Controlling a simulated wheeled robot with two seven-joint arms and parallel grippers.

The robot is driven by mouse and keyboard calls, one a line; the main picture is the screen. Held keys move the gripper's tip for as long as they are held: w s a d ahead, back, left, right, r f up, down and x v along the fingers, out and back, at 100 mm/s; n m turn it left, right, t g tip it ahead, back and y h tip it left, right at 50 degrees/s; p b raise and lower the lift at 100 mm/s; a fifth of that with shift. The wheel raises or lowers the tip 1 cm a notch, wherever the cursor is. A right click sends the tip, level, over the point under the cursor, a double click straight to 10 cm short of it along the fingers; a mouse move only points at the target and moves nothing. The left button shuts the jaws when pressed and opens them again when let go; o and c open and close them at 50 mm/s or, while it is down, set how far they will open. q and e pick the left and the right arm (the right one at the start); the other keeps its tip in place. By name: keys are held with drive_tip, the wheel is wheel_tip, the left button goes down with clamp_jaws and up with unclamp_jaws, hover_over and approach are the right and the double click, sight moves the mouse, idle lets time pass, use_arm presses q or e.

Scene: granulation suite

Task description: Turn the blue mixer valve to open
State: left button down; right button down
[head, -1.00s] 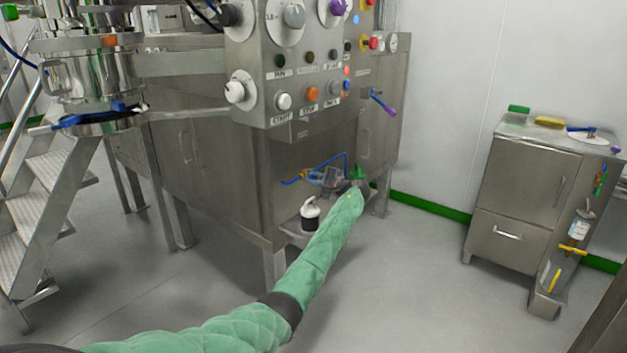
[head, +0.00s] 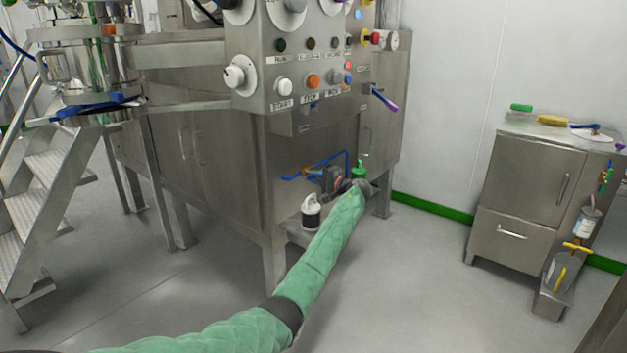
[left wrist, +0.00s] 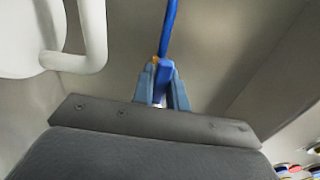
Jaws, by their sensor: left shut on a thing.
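The blue valve handle (head: 303,173) is low on the front of the steel mixer cabinet, above a small shelf. Its blue end sticks out to the left of my left gripper, and a thin blue line rises behind. My left gripper (head: 330,178) is at the handle, at the end of the green-sleeved arm. In the left wrist view, the two blue-grey fingers (left wrist: 162,85) are shut on the blue handle (left wrist: 167,70), one on each side. The gripper partly hides the valve body. My right gripper is not in view.
A white-topped black bottle (head: 311,212) and a green item (head: 358,171) stand close to my left gripper. The control panel (head: 300,65) overhangs above. A steel cabinet (head: 522,185) stands at the right. The floor between is clear.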

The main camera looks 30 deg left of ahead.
use_arm(q)
drive_tip(key=shift+f, duration=0.25)
idle(0.3)
drive_tip(key=c, duration=1.4)
unclamp_jaws()
drive_tip(key=shift+s, duration=0.1)
drive_tip(key=shift+r, duration=0.1)
drive_tip(key=shift+d, duration=0.1)
drive_tip(key=d+p, duration=0.1)
drive_tip(key=d, duration=0.6)
drive_tip(key=shift+s+d, duration=0.25)
drive_tip(key=shift+s, duration=0.05)
